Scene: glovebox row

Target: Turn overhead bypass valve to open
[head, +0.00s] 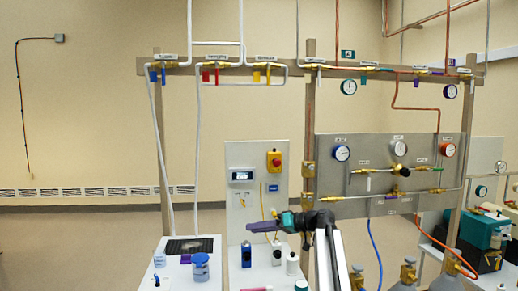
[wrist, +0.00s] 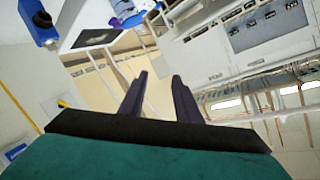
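Overhead valves with coloured handles sit along a wooden rail in the head view: blue handles (head: 158,75) at left, red handles (head: 210,75), yellow handles (head: 262,76), a green handle (head: 363,80) and a purple handle (head: 421,72) toward the right. Small tags stand above them, too small to read, so I cannot tell which is the bypass valve. My gripper (head: 250,227) is well below the rail, in front of the upright panel, pointing left. In the wrist view my gripper (wrist: 160,85) has its two dark fingers apart with nothing between them.
A grey gauge panel (head: 370,205) stands right of my arm. A white panel with a red button (head: 274,158) is behind the gripper. Bottles and a blue-lidded jar (head: 201,267) stand on the bench below. Gas cylinders (head: 405,278) are at lower right. Hoses hang at left.

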